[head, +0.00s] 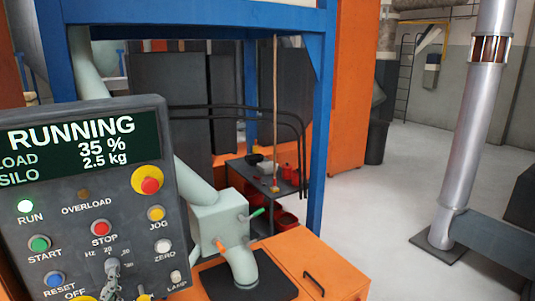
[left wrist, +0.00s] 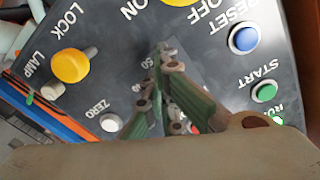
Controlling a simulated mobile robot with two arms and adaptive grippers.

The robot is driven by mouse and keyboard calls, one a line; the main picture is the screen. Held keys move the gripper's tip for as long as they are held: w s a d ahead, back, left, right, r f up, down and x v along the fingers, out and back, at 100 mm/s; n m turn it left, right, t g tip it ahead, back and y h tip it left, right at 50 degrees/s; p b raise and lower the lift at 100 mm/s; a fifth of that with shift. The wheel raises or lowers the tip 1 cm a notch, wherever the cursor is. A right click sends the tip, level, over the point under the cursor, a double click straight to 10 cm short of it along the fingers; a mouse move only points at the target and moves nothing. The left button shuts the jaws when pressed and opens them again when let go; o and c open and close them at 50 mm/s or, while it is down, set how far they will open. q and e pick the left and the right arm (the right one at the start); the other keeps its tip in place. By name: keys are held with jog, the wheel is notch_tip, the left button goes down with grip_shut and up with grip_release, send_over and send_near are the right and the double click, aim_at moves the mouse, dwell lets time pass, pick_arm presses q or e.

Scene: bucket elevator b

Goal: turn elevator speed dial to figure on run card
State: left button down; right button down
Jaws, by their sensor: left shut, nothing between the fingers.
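The control panel (head: 75,180) fills the left of the head view. Its screen (head: 80,143) reads RUNNING, LOAD 35 %, SILO 2.5 kg. The speed scale (head: 112,251) shows Hz, 20 and 30 near the panel's lower middle. My left gripper (head: 113,266) is in front of that scale and covers the dial, so its pointer cannot be read. In the left wrist view my left gripper (left wrist: 163,55) is shut with nothing between its fingers, close to the scale's figures. Whether it touches the dial cannot be told. No run card is readable. My right gripper is not in view.
Near the scale are the red STOP button (head: 101,229), white ZERO button (head: 162,247) and green START button (head: 39,244). A yellow LOCK knob (left wrist: 72,66) stands out in the left wrist view. A blue frame post (head: 320,120) and orange machine housing (head: 310,265) stand to the right.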

pick_arm(q)
jog(key=shift+w+r, duration=0.1)
jog(key=shift+r, duration=0.45)
jog(key=shift+w+d+r+p, duration=0.15)
jog(key=shift+r+p, duration=0.25)
dwell(0.8)
dwell(0.3)
